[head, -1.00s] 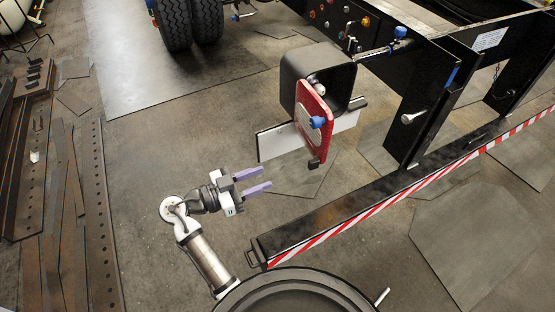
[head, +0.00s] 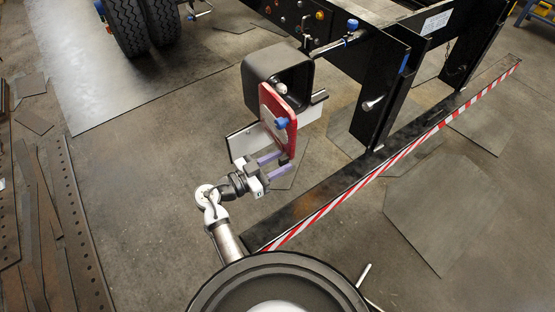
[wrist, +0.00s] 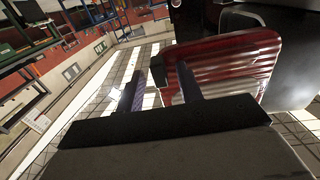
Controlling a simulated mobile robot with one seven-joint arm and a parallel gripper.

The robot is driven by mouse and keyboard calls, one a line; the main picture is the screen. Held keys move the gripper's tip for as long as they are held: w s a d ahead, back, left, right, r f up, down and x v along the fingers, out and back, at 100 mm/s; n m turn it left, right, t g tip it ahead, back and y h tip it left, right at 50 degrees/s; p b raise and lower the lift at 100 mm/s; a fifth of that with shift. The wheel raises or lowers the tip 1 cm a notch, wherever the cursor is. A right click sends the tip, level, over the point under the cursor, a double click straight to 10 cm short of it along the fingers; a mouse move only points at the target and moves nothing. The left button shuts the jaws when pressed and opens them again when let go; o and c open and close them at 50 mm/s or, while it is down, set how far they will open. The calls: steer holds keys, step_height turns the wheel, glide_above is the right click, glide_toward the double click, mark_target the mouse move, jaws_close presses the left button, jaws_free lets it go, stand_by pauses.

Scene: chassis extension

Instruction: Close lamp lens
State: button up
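The red lamp lens (head: 278,112) stands swung open from the black lamp housing (head: 263,66), with a blue knob (head: 282,123) on its face. A small dark tab is at its lower edge. My gripper (head: 283,160) is open, its two purple fingers spread at the lens's lower edge near the tab. In the wrist view the ribbed red lens (wrist: 232,62) fills the upper right, and my gripper (wrist: 164,82) shows its fingers apart, the right one by the lens edge. I cannot tell whether they touch it.
A white plate (head: 243,141) is beside the lens. A black beam with red and white stripes (head: 340,196) runs diagonally to the right. The black chassis leg (head: 378,100) stands right of the lamp. Open floor lies to the left.

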jaws_close()
stand_by(0.3)
steer(key=shift+d, duration=0.1)
